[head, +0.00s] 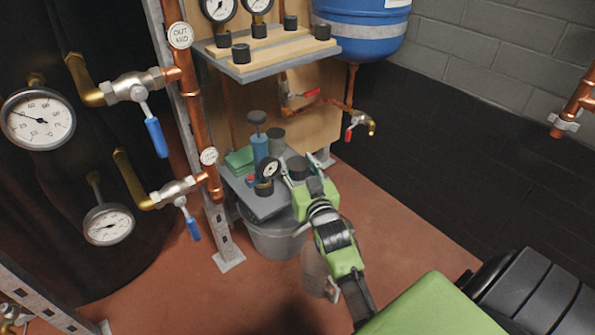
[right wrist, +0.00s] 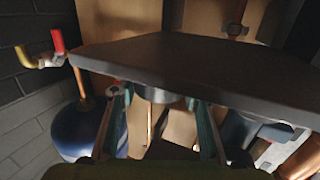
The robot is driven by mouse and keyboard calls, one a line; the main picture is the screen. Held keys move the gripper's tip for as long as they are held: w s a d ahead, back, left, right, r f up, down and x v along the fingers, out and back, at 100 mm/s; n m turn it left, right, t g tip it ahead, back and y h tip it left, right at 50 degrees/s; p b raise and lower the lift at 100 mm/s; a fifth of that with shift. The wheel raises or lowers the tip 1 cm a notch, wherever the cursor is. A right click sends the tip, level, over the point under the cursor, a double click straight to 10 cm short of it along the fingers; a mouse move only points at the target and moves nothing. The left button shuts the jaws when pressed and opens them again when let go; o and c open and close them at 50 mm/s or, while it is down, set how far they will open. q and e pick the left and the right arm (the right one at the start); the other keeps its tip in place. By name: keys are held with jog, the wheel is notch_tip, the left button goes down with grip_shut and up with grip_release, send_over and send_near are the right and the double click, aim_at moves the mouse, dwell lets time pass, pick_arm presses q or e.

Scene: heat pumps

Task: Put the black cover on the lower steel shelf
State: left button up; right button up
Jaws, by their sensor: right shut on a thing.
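My right gripper (head: 297,176) is over the right end of the lower steel shelf (head: 262,209). It is shut on the black cover (head: 297,164), a short dark cylinder between its fingers. In the right wrist view, which is upside down, the cover (right wrist: 160,95) shows between the two fingers (right wrist: 160,120), right against the dark shelf slab (right wrist: 200,65). I cannot tell whether it rests on the slab or is just above it. My left gripper is not in view.
The lower shelf also holds a green cloth (head: 240,160), a blue bottle (head: 260,148), a small gauge (head: 267,169) and a grey cylinder (head: 276,134). A grey bucket (head: 275,241) stands below. The upper shelf (head: 282,62) carries several black caps. Copper pipes stand at left.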

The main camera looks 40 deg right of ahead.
jog(key=shift+f, duration=0.1)
jog(key=o, duration=0.9)
jog(key=shift+f, duration=0.1)
